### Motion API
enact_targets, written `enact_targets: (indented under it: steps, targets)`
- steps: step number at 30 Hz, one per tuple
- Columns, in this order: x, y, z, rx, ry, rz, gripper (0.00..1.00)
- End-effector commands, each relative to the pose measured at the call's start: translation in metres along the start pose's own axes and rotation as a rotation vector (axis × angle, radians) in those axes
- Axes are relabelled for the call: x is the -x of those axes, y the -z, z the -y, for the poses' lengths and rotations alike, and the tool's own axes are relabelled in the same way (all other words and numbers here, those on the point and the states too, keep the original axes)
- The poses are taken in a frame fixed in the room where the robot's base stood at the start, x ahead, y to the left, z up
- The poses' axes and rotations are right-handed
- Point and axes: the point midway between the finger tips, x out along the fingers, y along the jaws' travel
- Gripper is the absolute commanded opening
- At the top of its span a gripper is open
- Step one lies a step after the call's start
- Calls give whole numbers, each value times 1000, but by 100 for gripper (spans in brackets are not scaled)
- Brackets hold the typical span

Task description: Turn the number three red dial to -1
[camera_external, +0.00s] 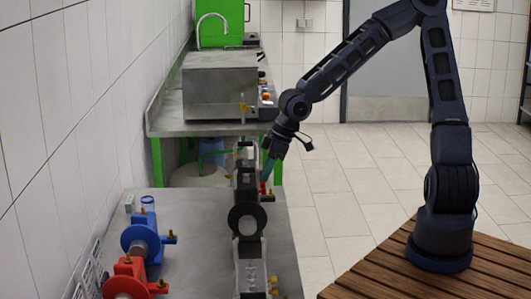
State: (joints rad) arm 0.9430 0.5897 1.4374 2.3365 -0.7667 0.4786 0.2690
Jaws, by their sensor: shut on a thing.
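My gripper (267,167) reaches down at the right side of the black and grey pump assembly on the bench. Its greenish fingers are shut on a small red dial (263,187), of which only a little shows beside the black housing. The dial's number, scale and pointer are too small to read from here. The pump assembly (247,221) has a round black flange facing the camera and hides part of the contact.
A blue pump (139,240) and a red pump (126,285) stand at the left of the grey bench (195,213). Behind is another bench with a steel box (220,88) and a tap.

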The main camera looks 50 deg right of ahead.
Motion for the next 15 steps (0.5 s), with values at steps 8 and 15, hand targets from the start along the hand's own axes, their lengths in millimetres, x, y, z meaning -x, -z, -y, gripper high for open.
enact_targets:
  steps: [8,15]
  targets:
    - [-1,-1,2,27,-62,2,0]
    - [0,-1,3,44,-104,-1,0]
